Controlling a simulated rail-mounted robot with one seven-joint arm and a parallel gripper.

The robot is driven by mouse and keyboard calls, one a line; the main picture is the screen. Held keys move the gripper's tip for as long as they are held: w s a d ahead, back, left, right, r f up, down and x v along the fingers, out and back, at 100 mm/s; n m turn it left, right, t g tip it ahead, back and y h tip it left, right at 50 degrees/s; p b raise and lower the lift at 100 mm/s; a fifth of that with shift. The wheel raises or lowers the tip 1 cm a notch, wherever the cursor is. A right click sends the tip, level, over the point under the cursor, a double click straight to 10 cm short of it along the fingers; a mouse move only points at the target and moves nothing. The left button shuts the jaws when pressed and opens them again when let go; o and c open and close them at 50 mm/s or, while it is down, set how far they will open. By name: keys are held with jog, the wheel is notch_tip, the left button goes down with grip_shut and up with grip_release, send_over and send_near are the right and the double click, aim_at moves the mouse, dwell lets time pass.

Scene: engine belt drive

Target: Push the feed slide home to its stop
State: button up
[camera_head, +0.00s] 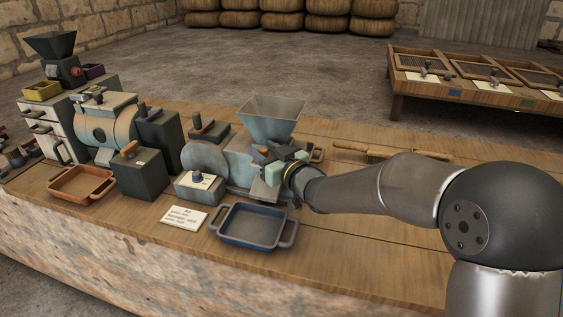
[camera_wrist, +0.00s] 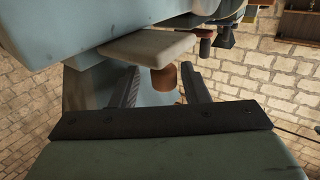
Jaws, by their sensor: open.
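The feed machine (camera_head: 234,160) with a grey-blue hopper (camera_head: 272,120) stands mid-bench. My gripper (camera_head: 266,157) is at its right side, just below the hopper, and hides part of the machine there. In the wrist view, a pale flat plate (camera_wrist: 148,48), which looks like the feed slide, sticks out of the blue-grey body. A brown round knob (camera_wrist: 163,80) shows at its edge. My gripper (camera_wrist: 160,90) is open, with one finger on each side of the knob. I cannot tell whether a finger touches it, nor how far the slide sits from its stop.
A blue tray (camera_head: 252,226) with handles stands in front of the machine, beside a white card (camera_head: 184,217). A dark green box (camera_head: 139,173) and a brown tray (camera_head: 82,184) are to the left. Wooden-handled tools lie behind my arm. The bench's right front is clear.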

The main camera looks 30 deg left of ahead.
jog(key=v, duration=1.7)
jog(key=shift+a+r, duration=0.1)
jog(key=w+d+m+t+h+p, duration=0.5)
jog(key=d+h, duration=0.4)
jog(key=d, duration=0.4)
jog(key=s+d+m+g+h+p, duration=0.25)
jog(key=d+m+h, duration=0.2)
jog(key=d, duration=0.75)
jog(key=s+d+r+m+g+h+p, duration=0.1)
jog(key=s+d+m+g+p, duration=0.1)
jog(key=s, duration=0.7)
jog(key=s+d+r+m+g+h+p, duration=0.1)
jog(key=s+d+m+g+h+p, duration=0.1)
jog(key=s+d+g+p, duration=0.2)
jog(key=s+d+g, duration=0.2)
jog(key=s+d, duration=0.2)
jog(key=s, duration=0.2)
jog(key=shift+d, duration=0.35)
jog(key=shift+r+g, duration=0.1)
jog(key=shift+g, duration=0.15)
